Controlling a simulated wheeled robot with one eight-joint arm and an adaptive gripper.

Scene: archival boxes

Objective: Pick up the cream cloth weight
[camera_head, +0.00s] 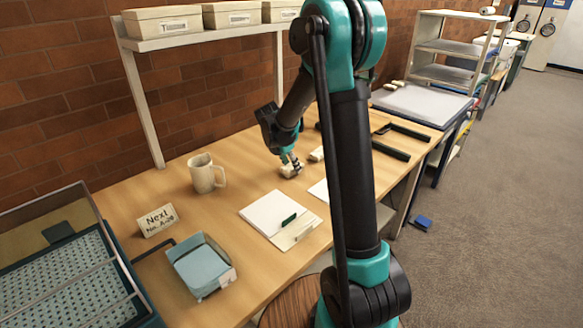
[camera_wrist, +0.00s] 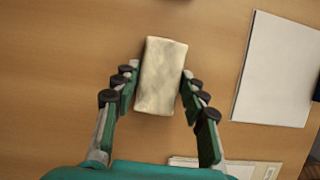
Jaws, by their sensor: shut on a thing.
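The cream cloth weight (camera_wrist: 160,75) is a pale, slightly mottled rectangular block in the wrist view. It lies between the two fingers of my gripper (camera_wrist: 158,90), which are shut on its long sides. In the head view my gripper (camera_head: 290,166) points down at the wooden table, with the cream weight (camera_head: 289,171) at its fingertips. The weight appears at or very near the table surface; I cannot tell if there is a gap beneath it.
A cream mug (camera_head: 203,174) stands to the left. White sheets with a green item (camera_head: 289,219) lie in front. A blue tray (camera_head: 202,268), a card sign (camera_head: 157,220) and black frame pieces (camera_head: 402,140) are on the table. A shelf (camera_head: 190,41) with boxes stands behind.

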